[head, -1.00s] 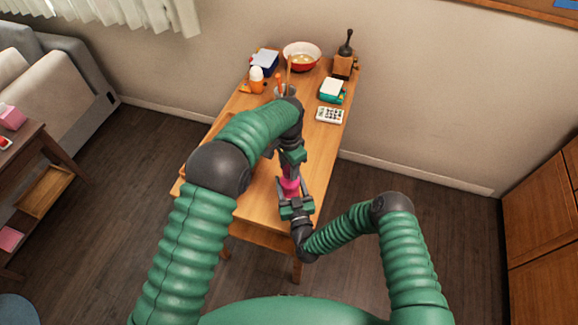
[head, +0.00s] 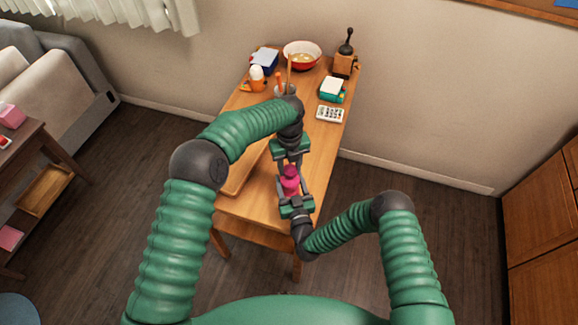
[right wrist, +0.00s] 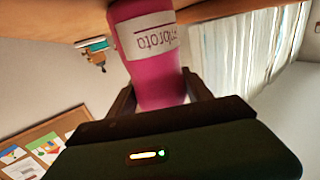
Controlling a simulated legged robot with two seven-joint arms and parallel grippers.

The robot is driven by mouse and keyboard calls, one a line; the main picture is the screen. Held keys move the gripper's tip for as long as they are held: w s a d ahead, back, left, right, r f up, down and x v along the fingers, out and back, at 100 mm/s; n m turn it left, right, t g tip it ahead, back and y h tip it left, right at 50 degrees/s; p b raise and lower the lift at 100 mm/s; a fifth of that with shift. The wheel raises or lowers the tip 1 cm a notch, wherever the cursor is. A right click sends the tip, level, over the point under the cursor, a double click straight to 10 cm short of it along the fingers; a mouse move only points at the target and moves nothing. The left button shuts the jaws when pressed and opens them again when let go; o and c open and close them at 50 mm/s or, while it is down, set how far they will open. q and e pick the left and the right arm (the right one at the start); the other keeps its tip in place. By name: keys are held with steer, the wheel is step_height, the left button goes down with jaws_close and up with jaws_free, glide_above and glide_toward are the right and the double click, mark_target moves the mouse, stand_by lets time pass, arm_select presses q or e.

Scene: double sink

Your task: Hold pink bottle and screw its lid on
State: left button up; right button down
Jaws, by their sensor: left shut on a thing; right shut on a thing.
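The pink bottle (head: 290,187) is near the table's front right part in the head view. My right gripper (head: 295,203) is shut on it from the near side. In the right wrist view the bottle (right wrist: 150,50), with a white label, sits between the right gripper's fingers (right wrist: 162,98). My left gripper (head: 291,162) is at the bottle's top, on the far side, and is shut on what seems to be the lid, a darker pink piece (head: 291,170). The lid is small and partly hidden, so I cannot tell how it sits on the bottle.
The wooden table (head: 252,205) holds a red-and-white bowl (head: 302,52), a grinder (head: 344,58), a green-and-white box (head: 332,88), a calculator-like pad (head: 330,114) and a cup with utensils (head: 284,88) toward the back. A wooden board (head: 238,178) lies on the left.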

arm_select(q)
steer(key=m, duration=0.3)
steer(key=shift+w+m, duration=0.2)
steer(key=shift+m, duration=0.2)
steer(key=m, duration=0.3)
steer(key=shift+d, duration=0.1)
steer(key=shift+s+d+f+m, duration=0.1)
steer(key=shift+s+f+m, duration=0.1)
steer(key=shift+m, duration=0.4)
steer(key=shift+s+d+f+m, duration=0.1)
steer(key=shift+s+m, duration=0.1)
steer(key=shift+m, duration=0.4)
steer(key=shift+w+r+m, duration=0.15)
steer(key=shift+r+m, duration=0.05)
steer(key=shift+m, duration=0.5)
steer(key=shift+w+a+r, duration=0.1)
steer(key=shift+w+a, duration=0.05)
steer(key=shift+w, duration=0.1)
steer(key=o, duration=1.3)
steer(key=shift+s, duration=0.1)
steer(key=shift+r, duration=0.1)
